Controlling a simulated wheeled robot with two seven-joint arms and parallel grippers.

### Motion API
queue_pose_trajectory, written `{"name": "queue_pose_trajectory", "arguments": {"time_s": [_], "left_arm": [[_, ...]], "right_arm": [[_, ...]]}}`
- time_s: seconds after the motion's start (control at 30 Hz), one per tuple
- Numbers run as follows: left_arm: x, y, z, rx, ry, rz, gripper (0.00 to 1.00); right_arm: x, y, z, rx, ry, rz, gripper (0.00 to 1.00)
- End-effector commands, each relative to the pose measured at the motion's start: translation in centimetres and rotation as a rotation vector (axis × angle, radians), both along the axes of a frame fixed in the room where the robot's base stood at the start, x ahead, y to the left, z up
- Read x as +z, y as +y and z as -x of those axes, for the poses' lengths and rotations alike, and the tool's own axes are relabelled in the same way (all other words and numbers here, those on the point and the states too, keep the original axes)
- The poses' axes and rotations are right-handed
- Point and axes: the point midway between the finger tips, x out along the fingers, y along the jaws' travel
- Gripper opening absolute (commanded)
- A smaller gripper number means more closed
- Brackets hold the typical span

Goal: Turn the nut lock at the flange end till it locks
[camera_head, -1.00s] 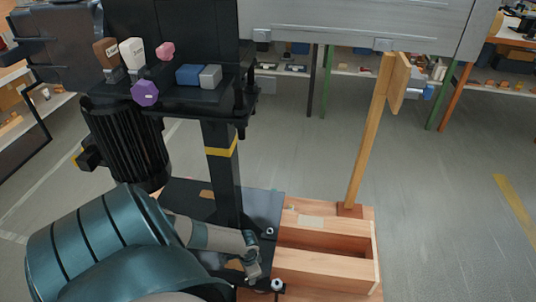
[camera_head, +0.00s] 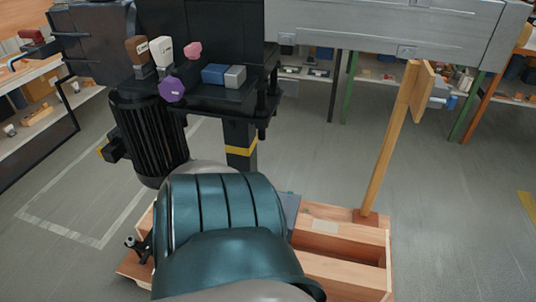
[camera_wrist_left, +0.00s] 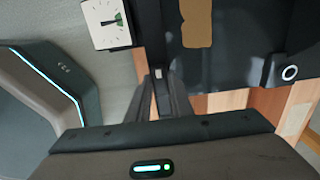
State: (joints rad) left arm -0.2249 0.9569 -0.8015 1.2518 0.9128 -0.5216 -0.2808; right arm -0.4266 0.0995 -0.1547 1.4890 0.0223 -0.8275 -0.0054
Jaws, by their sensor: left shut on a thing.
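My left gripper (camera_wrist_left: 161,78) shows in the left wrist view with its fingers close together, shut on a narrow dark bar (camera_wrist_left: 149,28) running up from the fingertips. I cannot tell for sure whether this bar is the nut lock. A small pale patch shows between the fingertips. In the head view my teal left arm hides this gripper and the foot of the black stand (camera_head: 239,135). A small dark clamp-like part (camera_head: 137,247) shows left of my arm at the wooden base. My right gripper is in neither view.
A wooden box (camera_head: 345,243) with an upright post (camera_head: 390,145) stands at the right. Above are a black motor (camera_head: 148,135), a purple knob (camera_head: 171,89) and a silver beam (camera_head: 370,25). A white-faced dial (camera_wrist_left: 108,22) and white ring (camera_wrist_left: 289,73) show in the wrist view. Floor at right is clear.

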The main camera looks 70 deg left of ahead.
Motion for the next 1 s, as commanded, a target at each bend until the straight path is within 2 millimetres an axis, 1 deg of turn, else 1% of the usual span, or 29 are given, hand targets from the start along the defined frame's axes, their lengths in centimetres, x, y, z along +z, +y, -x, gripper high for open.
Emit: {"name": "queue_pose_trajectory", "arguments": {"time_s": [0.13, 0.33, 0.37, 0.4, 0.43, 0.77, 0.87, 1.0], "left_arm": [[0.0, 0.1, 0.1, -0.009, 0.0, -0.001, 0.0], [0.0, 0.1, 0.1, -0.01, 0.0, -0.001, 0.0], [0.0, 0.1, 0.1, -0.01, 0.0, -0.001, 0.24], [0.0, 0.1, 0.1, -0.01, 0.0, -0.001, 0.34], [0.0, 0.1, 0.1, -0.009, 0.0, -0.001, 0.38], [0.1, 0.0, 0.1, -0.006, -0.001, -0.001, 0.38], [0.5, 0.1, 0.1, -0.005, 0.0, -0.001, 0.38], [1.8, 0.1, 0.0, -0.007, 0.0, -0.001, 0.38]], "right_arm": [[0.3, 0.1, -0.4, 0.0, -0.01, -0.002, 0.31], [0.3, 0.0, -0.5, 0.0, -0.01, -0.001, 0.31], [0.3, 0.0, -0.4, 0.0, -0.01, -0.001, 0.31], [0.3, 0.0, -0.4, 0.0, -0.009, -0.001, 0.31], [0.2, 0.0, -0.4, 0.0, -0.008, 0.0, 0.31], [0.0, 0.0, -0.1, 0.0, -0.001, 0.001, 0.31], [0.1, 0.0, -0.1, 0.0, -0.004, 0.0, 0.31], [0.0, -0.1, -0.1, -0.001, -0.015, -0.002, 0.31]]}}
